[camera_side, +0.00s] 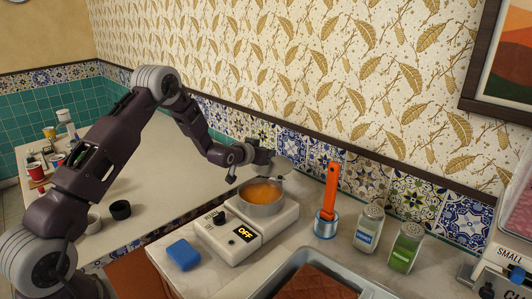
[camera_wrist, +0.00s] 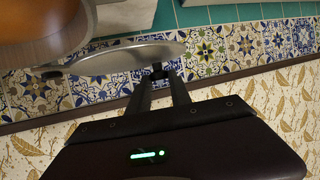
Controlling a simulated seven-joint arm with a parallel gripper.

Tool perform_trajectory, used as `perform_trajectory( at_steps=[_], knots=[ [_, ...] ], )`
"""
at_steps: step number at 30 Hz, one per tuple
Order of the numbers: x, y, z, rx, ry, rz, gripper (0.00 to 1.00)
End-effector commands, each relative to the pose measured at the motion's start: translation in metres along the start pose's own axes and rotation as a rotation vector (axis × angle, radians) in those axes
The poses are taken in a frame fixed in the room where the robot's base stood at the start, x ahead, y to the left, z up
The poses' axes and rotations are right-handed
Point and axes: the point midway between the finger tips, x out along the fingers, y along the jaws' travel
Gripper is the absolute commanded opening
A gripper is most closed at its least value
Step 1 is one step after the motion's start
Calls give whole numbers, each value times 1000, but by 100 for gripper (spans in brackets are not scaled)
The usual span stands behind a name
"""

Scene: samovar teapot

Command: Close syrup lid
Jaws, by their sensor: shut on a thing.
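The syrup pot (camera_side: 262,207) is a round metal pot with orange syrup (camera_side: 262,192) in its open top. It stands on the hot plate in the side view; part of what looks like its wall (camera_wrist: 45,48) shows at upper left in the wrist view. The grey round lid (camera_side: 281,166) is raised and tilted above the pot's back right rim. In the wrist view the lid (camera_wrist: 125,58) shows nearly edge-on. My gripper (camera_wrist: 158,74) is shut on the lid at its edge; its fingertips are small and partly hidden in the side view (camera_side: 269,161).
A blue sponge (camera_side: 184,254) lies in front. The tiled wall is close behind.

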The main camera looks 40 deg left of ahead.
Motion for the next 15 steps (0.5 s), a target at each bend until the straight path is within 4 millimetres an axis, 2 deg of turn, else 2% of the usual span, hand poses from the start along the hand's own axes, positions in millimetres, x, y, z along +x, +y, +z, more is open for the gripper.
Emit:
perform_trajectory(
  at_steps=[8,15],
  knots=[
    [-11,-4,5,-45,-2,-113,0],
    [-31,-12,14,-125,-2,-308,0]
  ],
)
